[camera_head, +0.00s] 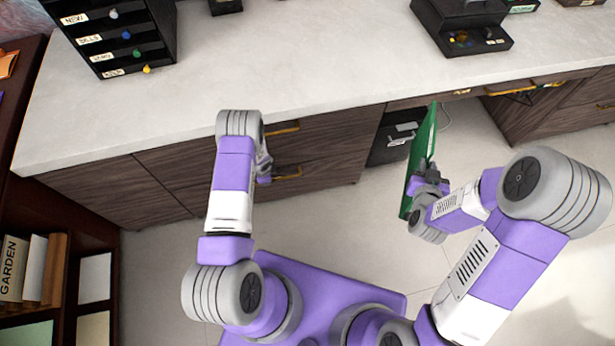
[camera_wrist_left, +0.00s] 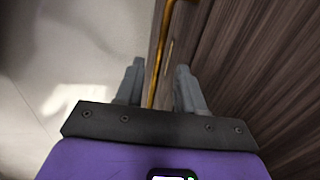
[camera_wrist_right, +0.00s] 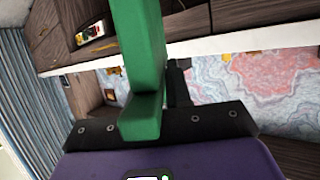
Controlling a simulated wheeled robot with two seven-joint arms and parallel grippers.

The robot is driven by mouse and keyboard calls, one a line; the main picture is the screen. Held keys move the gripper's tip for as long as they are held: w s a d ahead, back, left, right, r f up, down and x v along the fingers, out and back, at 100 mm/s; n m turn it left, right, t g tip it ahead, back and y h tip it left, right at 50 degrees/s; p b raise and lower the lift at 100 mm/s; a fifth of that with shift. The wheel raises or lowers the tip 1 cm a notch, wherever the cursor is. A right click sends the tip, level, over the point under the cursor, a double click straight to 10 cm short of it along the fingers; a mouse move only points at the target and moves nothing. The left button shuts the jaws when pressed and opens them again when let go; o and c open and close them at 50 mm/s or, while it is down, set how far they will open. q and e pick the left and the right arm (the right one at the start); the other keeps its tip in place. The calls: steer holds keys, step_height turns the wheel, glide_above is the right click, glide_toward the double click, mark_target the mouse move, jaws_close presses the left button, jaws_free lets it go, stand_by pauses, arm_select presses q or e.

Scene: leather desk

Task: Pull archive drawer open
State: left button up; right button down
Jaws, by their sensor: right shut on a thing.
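Two brown wood drawers with gold bar handles sit one above the other under the desktop. The lower drawer (camera_head: 325,168) looks shut; I cannot read an archive label on it. My left gripper (camera_head: 275,172) is at its gold handle (camera_head: 289,175). In the left wrist view, the fingers (camera_wrist_left: 158,85) are apart, with the gold bar (camera_wrist_left: 156,75) running between them; I cannot tell if they touch it. My right gripper (camera_head: 431,183) is shut on a green binder (camera_head: 424,145), held upright in front of the desk. It also fills the middle of the right wrist view (camera_wrist_right: 140,50).
The upper drawer's handle (camera_head: 285,127) is just above. On the pale desktop (camera_head: 300,60) stand a black small-drawer unit (camera_head: 110,40) and a black box (camera_head: 465,25). A bookshelf (camera_head: 65,215) stands at left. A dark bay (camera_head: 393,137) opens right of the drawers.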

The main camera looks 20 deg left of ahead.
arm_select(q)
steer(key=shift+w+a+f+b, duration=0.15)
steer(key=shift+f+b, duration=0.1)
steer(key=shift+f, duration=0.5)
steer(key=shift+w+f+b, duration=0.1)
steer(key=shift+f+b, duration=0.1)
steer(key=shift+f, duration=0.55)
steer(key=shift+w+a+f+b, duration=0.15)
steer(key=shift+f+b, duration=0.1)
steer(key=shift+f, duration=0.5)
jaws_close()
